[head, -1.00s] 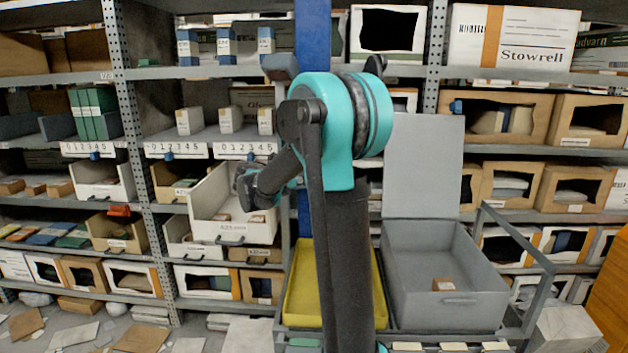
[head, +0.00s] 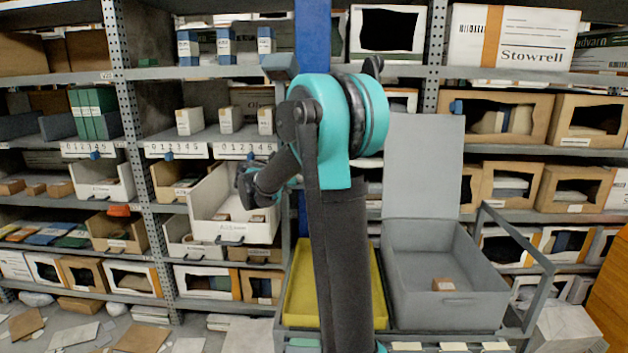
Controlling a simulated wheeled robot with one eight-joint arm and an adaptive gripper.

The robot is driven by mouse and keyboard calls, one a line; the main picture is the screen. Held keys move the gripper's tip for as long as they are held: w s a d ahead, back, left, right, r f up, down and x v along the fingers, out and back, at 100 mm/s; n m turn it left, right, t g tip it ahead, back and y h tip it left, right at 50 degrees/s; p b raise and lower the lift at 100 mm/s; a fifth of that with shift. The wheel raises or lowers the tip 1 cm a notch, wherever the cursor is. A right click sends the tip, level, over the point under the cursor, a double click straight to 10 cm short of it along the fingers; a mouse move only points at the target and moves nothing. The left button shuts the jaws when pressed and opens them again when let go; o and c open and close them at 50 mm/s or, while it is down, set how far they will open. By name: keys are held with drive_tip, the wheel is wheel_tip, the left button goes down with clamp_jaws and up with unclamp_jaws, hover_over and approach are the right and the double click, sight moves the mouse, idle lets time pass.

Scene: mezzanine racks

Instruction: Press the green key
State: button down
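A small pale green flat piece (head: 303,343) shows at the bottom edge of the head view, on the front of the cart left of my arm. It may be the green key, but it is partly cut off and too small to be sure. My gripper (head: 246,187) is dark and small, far above and left of that piece. It is in front of or over a white bin (head: 205,227) that juts out from the shelf. Its fingers are not clear, so I cannot tell whether it is open or shut.
Pale label-like pieces (head: 453,346) line the cart's front right. Racks with bins stand behind. Flat debris (head: 142,335) lies on the left floor.

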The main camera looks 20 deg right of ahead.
drive_tip(key=shift+w+d, duration=0.2)
drive_tip(key=shift+w, duration=0.15)
idle(0.4)
idle(0.3)
drive_tip(key=shift+s+a, duration=0.35)
drive_tip(key=shift+s, duration=0.5)
drive_tip(key=s, duration=0.1)
drive_tip(key=s+a, duration=0.1)
drive_tip(key=s, duration=0.1)
drive_tip(key=s+a, duration=0.1)
drive_tip(key=shift+s, duration=0.3)
idle(0.6)
